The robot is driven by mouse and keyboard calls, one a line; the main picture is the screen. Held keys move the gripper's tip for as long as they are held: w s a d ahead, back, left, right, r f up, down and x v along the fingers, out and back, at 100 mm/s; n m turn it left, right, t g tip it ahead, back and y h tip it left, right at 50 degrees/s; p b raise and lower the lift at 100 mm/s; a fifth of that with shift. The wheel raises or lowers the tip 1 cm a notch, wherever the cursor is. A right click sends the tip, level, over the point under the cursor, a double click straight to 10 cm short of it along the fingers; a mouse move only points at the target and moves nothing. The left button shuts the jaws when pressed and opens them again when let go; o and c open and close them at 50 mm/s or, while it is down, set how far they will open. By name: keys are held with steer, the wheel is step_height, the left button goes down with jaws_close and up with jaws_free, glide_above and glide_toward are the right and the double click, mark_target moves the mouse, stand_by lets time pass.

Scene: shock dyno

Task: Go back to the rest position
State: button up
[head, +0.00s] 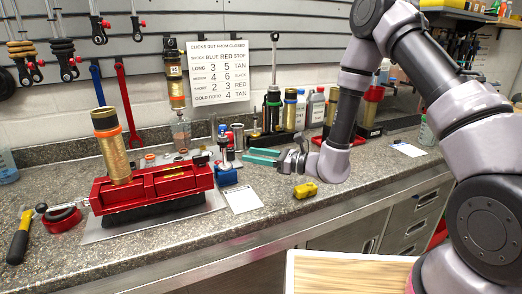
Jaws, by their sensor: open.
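My gripper (291,161) is above the speckled workbench (265,222), right of the red fixture (150,187). It points left and its jaws are apart, with nothing seen between them. My arm comes in from the right side of the picture. A small yellow block (305,190) lies on the bench just below and right of the gripper. A teal-handled tool (262,156) lies just left of the gripper; I cannot tell whether they touch.
A gold cylinder (112,150) stands upright on the red fixture. A white card (242,199) lies on the bench. A wood-topped surface (345,275) is at the front.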

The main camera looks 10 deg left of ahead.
steer(key=s+d+r+n+g+h, duration=0.2)
steer(key=s+d+r+n+g, duration=0.15)
steer(key=s+r+n, duration=0.35)
steer(key=s+d+r+n+g+h, duration=0.25)
steer(key=d+r+n, duration=0.2)
steer(key=r, duration=0.55)
steer(key=s+d+r+n+t+h, duration=0.1)
steer(key=s+d+r+t+h, duration=0.1)
steer(key=d, duration=0.7)
steer(key=s+d+r+n+t+h, duration=0.2)
steer(key=d+r+t+h, duration=0.2)
steer(key=d, duration=0.5)
steer(key=s+d+r+n+t+h, duration=0.1)
steer(key=s+d+r+t+h, duration=0.1)
steer(key=d+r+h, duration=0.3)
steer(key=d+t, duration=0.1)
steer(key=d, duration=0.3)
steer(key=shift+s+d+n, duration=0.25)
steer(key=shift+n, duration=0.1)
